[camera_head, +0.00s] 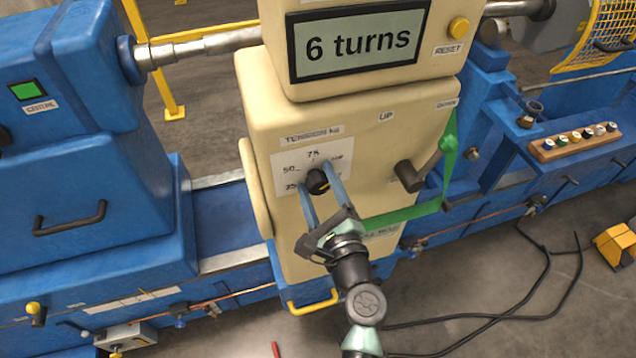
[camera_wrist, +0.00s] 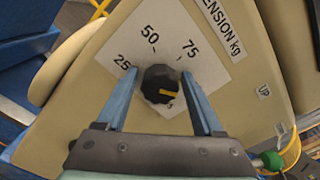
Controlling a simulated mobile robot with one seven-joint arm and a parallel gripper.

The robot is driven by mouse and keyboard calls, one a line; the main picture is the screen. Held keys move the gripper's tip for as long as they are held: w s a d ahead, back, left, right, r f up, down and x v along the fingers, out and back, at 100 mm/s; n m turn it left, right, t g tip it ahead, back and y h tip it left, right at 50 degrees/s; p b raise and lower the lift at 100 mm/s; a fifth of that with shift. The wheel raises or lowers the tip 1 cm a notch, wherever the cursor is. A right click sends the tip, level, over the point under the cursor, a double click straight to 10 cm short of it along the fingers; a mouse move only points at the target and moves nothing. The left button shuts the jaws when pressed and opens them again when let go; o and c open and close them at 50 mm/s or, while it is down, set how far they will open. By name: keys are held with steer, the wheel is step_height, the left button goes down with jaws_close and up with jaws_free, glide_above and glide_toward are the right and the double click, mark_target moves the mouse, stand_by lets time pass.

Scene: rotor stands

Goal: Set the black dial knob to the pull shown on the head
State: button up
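The black dial knob (camera_head: 317,181) sits on a white scale plate on the cream head, under a "TENSION kg" label. The wrist view shows the knob (camera_wrist: 160,84) with a yellow mark pointing right in that picture. Scale numbers 25, 50 and 75 run round it; a further marking at right is partly hidden by a finger. My gripper (camera_head: 321,183) is open, with blue fingers (camera_wrist: 160,100) either side of the knob and visible gaps in the wrist view. The display (camera_head: 357,42) on the head reads "6 turns".
A yellow RESET button (camera_head: 458,28) is beside the display. A dark lever handle (camera_head: 408,175) and green strap (camera_head: 405,216) are right of the knob. A wooden block of coloured pegs (camera_head: 575,142) is on the blue bench. Black cables lie on the floor.

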jaws_close()
steer(key=shift+f+n+b, duration=0.2)
steer(key=shift+n+b, duration=0.8)
steer(key=n+b, duration=0.3)
steer(key=shift+f, duration=0.1)
steer(key=n+b, duration=0.3)
steer(key=n, duration=0.1)
steer(key=shift+n+b, duration=0.3)
steer(key=shift+b, duration=0.1)
steer(key=shift+n+b, duration=0.9)
steer(key=shift+n, duration=0.1)
